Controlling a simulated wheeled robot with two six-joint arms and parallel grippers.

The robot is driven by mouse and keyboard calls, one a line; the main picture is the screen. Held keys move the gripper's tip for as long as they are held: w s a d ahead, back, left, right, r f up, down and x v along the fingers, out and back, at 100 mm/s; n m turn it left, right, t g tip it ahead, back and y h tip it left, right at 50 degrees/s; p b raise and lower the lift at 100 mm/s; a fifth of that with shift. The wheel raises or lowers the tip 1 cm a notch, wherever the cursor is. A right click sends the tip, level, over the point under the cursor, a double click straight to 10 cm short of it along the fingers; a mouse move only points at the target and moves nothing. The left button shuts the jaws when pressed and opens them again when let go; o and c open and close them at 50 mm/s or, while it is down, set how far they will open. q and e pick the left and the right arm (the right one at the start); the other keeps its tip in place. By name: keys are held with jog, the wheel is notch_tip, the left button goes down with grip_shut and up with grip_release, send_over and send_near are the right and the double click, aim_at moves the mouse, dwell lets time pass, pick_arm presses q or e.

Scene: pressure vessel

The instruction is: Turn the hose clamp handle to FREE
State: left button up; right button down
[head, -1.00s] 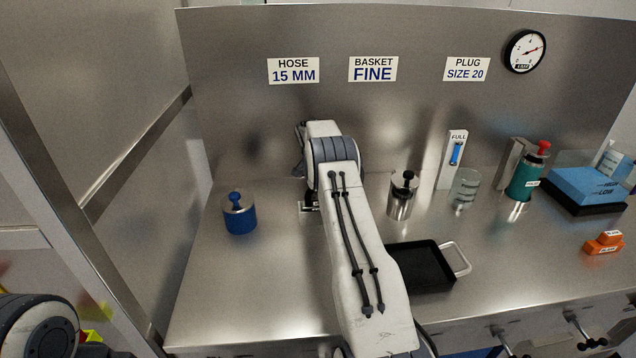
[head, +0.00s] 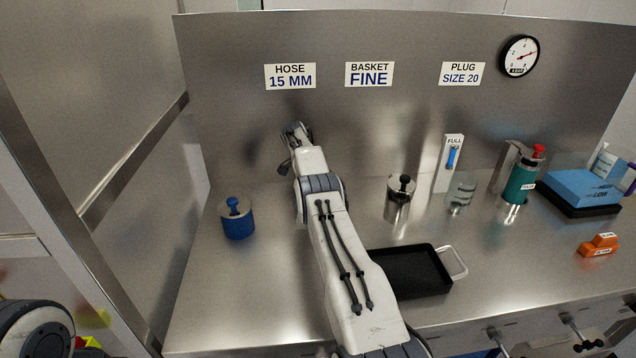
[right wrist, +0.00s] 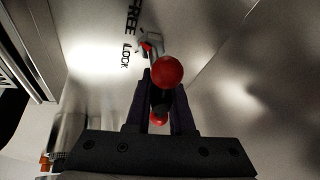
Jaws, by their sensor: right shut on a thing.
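In the right wrist view, the hose clamp handle (right wrist: 167,71) shows a red ball knob and a dark stem. My right gripper (right wrist: 162,92) is shut on it, one finger on each side of the stem. A second red spot shows lower between the fingers. The words FREE (right wrist: 133,17) and LOCK (right wrist: 124,57) are printed on the metal surface beyond, with a small red and grey fitting (right wrist: 148,46) beside them. I cannot tell which word the handle points to. In the head view, my right gripper (head: 297,136) is at the back panel and my arm hides the clamp.
A blue lidded pot (head: 237,222) stands left of my right arm. A black tray (head: 418,272) and a metal canister (head: 398,205) are to its right. Farther right are a glass beaker (head: 460,194), a green cylinder (head: 520,186) and orange blocks (head: 600,245).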

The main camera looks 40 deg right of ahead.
jog(key=shift+w+a, duration=0.25)
jog(key=c, duration=0.8)
grip_release()
jog(key=shift+s+d, duration=0.1)
jog(key=shift+d, duration=0.05)
jog(key=shift+a+r+b, duration=0.3)
jog(key=shift+r+b, duration=0.25)
jog(key=shift+r, duration=0.05)
jog(key=b+v, duration=0.1)
jog(key=v, duration=0.8)
jog(key=shift+b, duration=0.3)
jog(key=shift+s, duration=0.1)
